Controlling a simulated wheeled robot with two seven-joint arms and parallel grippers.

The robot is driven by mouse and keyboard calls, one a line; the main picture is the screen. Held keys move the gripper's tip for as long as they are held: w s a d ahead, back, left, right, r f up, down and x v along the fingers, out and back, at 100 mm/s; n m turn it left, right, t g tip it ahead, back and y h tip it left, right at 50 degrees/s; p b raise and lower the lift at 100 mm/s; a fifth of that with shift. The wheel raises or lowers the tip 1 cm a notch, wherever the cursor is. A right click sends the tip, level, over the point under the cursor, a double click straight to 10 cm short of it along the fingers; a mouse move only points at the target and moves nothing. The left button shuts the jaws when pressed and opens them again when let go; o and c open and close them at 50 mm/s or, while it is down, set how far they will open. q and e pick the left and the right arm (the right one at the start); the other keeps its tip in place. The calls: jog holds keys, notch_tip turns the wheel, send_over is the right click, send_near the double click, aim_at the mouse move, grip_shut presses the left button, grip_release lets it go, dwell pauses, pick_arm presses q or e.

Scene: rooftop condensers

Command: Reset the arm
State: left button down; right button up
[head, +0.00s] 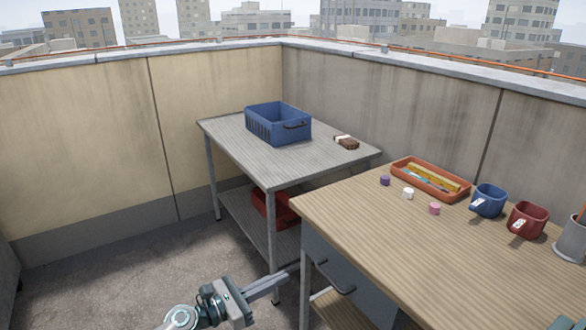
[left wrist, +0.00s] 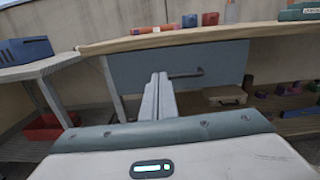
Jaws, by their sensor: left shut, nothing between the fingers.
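My left gripper (head: 284,278) shows at the bottom middle of the head view, low over the floor in front of the two tables. Its fingers are together and hold nothing. In the left wrist view the shut fingers (left wrist: 158,90) point toward the blue-grey drawer front (left wrist: 205,65) under the wooden desk, and look apart from it. My right gripper is not in either view.
A wooden desk (head: 400,240) at right carries an orange tray (head: 403,174), a blue mug (head: 488,200), a red mug (head: 527,219) and small coloured pieces. A grey table (head: 225,133) holds a blue crate (head: 262,125); a red bin (head: 262,205) sits below. Open floor (head: 110,275) lies left.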

pick_arm(q)
jog(key=s+a+f+n+t+y, duration=0.2)
jog(key=s+a+f+n+y, duration=0.45)
jog(key=n, duration=0.95)
jog(key=s+a+f+n+t+y, duration=0.2)
jog(key=s+a+f+n+y, duration=0.45)
jog(key=n, duration=1.05)
jog(key=s+f+n+g, duration=0.3)
jog(key=s+n, duration=0.1)
jog(key=s, duration=0.4)
jog(key=s+f+n+g, duration=0.3)
jog(key=s+n+g, duration=0.1)
jog(key=s, duration=0.5)
jog(key=s+f+n+g, duration=0.3)
jog(key=s+n, duration=0.1)
jog(key=s, duration=0.4)
notch_tip(320, 180, down, 16)
jog(key=t+p, duration=0.1)
jog(key=p, duration=1.2)
jog(key=shift+a+m+y, duration=0.2)
jog(key=shift+m+y, duration=0.1)
jog(key=shift+y, duration=0.1)
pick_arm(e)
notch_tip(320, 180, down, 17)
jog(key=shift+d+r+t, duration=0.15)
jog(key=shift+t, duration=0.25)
